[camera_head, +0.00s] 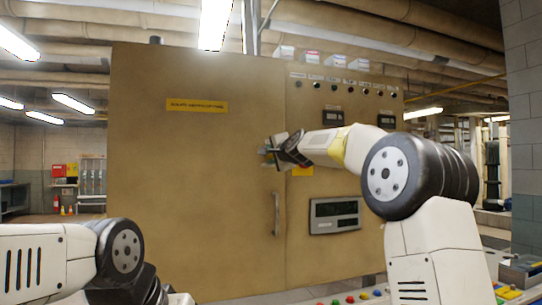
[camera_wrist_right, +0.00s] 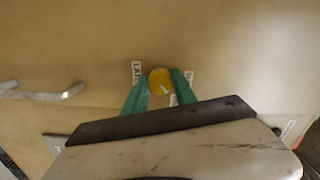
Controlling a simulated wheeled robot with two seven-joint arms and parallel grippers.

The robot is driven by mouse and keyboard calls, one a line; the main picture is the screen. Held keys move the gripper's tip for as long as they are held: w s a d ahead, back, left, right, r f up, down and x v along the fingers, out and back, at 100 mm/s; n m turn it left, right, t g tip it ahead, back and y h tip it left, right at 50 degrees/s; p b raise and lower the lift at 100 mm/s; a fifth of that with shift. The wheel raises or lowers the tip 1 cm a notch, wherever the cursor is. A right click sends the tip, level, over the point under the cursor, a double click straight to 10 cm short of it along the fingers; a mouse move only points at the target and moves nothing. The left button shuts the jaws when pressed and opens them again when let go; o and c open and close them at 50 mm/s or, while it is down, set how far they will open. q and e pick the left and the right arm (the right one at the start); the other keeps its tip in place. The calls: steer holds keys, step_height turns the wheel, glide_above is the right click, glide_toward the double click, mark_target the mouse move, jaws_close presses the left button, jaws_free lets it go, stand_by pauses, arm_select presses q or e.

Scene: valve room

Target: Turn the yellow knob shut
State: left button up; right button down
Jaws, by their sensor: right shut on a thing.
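The yellow knob (camera_wrist_right: 158,79) is on the tan cabinet face in the right wrist view. A pale mark on it points to the lower right. My right gripper (camera_wrist_right: 160,90) has its green fingers on either side of the knob, shut on it. In the head view my right gripper (camera_head: 268,152) is against the cabinet front, and I cannot make out the knob there. White labels (camera_wrist_right: 136,70) flank the knob, partly covered by the fingers. My left arm shows at the lower left of the head view, but its gripper is out of frame.
The tan cabinet (camera_head: 200,200) fills the middle. A vertical door handle (camera_head: 276,214) stands below my right gripper; it also shows in the wrist view (camera_wrist_right: 42,93). A display panel (camera_head: 335,215) is to its right. Colored buttons (camera_head: 350,299) line the bottom edge.

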steer(key=n, duration=0.4)
steer(key=shift+f, duration=0.1)
steer(key=n, duration=0.5)
steer(key=shift+h, duration=0.3)
stand_by(0.4)
steer(key=c, duration=1)
jaws_free()
steer(key=shift+v, duration=3.9)
steer(key=shift+s, duration=0.1)
